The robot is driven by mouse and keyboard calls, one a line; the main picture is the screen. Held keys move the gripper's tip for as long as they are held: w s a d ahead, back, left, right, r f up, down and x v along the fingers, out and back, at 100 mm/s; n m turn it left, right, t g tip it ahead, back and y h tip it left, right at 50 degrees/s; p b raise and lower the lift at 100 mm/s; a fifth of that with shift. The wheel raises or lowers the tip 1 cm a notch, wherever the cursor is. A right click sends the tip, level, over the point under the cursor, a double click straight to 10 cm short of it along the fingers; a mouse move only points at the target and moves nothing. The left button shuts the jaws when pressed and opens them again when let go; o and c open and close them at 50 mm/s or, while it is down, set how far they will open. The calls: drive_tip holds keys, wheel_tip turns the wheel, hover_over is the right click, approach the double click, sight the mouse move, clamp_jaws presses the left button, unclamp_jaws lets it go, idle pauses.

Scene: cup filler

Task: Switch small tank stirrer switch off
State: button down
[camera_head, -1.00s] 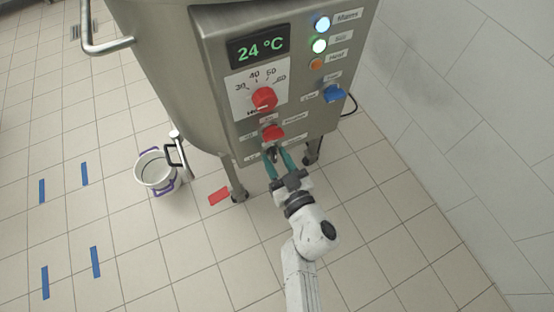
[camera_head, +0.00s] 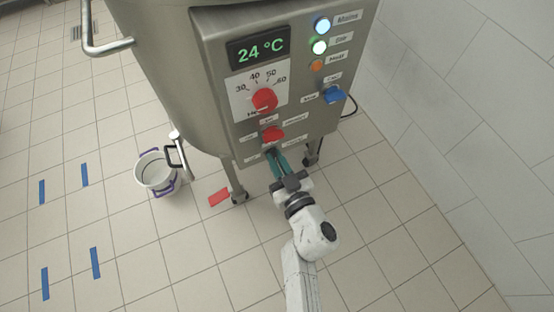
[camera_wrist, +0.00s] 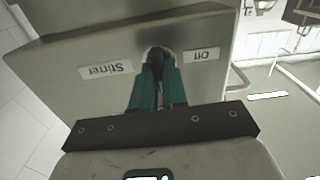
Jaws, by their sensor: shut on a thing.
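The small tank (camera_head: 165,70) is a steel vessel on legs with a control panel on its front. The stirrer switch (camera_wrist: 155,56) is a small dark knob low on the panel, between the labels "Stirrer" (camera_wrist: 105,70) and "Off" (camera_wrist: 202,55) in the wrist view. My gripper (camera_head: 275,156) reaches up to it from below, and its teal fingers (camera_wrist: 157,82) are shut on the knob. The fingers hide part of the knob, so its exact setting is unclear. The green "Stir" lamp (camera_head: 319,47) is lit.
A red knob (camera_head: 272,134) sits just above the fingers, with a red dial (camera_head: 264,100) higher up. A blue knob (camera_head: 334,94) is at the right. A white bucket (camera_head: 156,172) stands on the floor at the left. A white wall (camera_head: 470,120) is at the right.

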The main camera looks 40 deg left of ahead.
drive_tip(key=shift+s+f+n+b, duration=0.1)
drive_tip(key=shift+n+b, duration=0.55)
drive_tip(key=shift+n, duration=2.3)
drive_tip(key=shift+s+f+n+b, duration=0.1)
drive_tip(key=shift+n+b, duration=0.55)
drive_tip(key=shift+n, duration=2.25)
drive_tip(key=shift+s+f+n+b, duration=0.1)
drive_tip(key=shift+n+b, duration=0.55)
drive_tip(key=shift+n, duration=2.3)
drive_tip(key=shift+a, duration=0.1)
drive_tip(key=c, duration=1.2)
unclamp_jaws()
drive_tip(key=shift+w, duration=0.1)
drive_tip(key=shift+o, duration=0.2)
drive_tip(key=shift+r, duration=0.1)
drive_tip(key=p+v, duration=0.4)
drive_tip(key=v, duration=0.7)
